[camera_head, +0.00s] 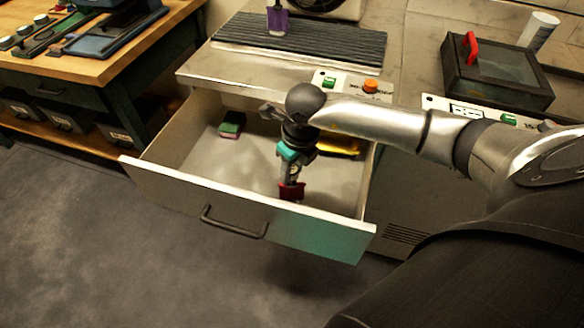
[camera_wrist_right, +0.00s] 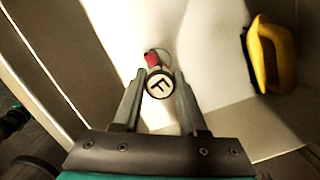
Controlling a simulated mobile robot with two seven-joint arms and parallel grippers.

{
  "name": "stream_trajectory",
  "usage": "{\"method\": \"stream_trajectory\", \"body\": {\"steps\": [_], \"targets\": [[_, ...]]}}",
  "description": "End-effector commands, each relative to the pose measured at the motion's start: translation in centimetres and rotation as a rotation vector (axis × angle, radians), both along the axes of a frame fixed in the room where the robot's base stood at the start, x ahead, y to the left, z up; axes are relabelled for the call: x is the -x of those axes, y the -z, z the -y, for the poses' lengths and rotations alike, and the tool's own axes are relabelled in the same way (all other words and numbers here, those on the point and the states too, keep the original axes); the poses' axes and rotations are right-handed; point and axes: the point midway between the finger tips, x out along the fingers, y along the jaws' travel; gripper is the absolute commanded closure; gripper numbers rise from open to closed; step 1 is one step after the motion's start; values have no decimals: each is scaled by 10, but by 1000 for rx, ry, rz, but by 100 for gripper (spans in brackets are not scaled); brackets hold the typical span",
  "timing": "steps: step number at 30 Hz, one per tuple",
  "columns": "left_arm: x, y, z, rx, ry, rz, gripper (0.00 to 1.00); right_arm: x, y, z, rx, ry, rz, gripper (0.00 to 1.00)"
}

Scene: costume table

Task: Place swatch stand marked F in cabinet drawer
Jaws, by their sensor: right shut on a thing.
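The swatch stand marked F shows in the right wrist view as a round pale disc (camera_wrist_right: 159,84) with a black letter F, with a small red part just beyond it. My right gripper (camera_wrist_right: 158,88) is shut on it, one finger on each side. In the head view the right gripper (camera_head: 291,180) points down inside the open cabinet drawer (camera_head: 170,187), near its front panel. The red part of the swatch stand (camera_head: 291,191) shows below the fingers. Whether it touches the drawer floor I cannot tell. My left gripper is not in view.
A yellow object (camera_head: 340,147) lies at the back right, partly behind my arm, and also shows in the wrist view (camera_wrist_right: 270,55). The drawer's middle left floor is clear. A purple cup (camera_head: 278,22) stands above on the ribbed mat.

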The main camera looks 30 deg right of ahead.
Motion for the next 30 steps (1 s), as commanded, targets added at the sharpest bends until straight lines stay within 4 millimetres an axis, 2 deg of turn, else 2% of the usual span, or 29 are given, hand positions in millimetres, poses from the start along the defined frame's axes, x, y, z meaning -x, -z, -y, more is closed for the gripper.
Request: {"method": "stream_trajectory", "body": {"steps": [30], "targets": [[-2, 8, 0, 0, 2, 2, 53, -1, 9, 0, 0, 0, 2, 100]]}}
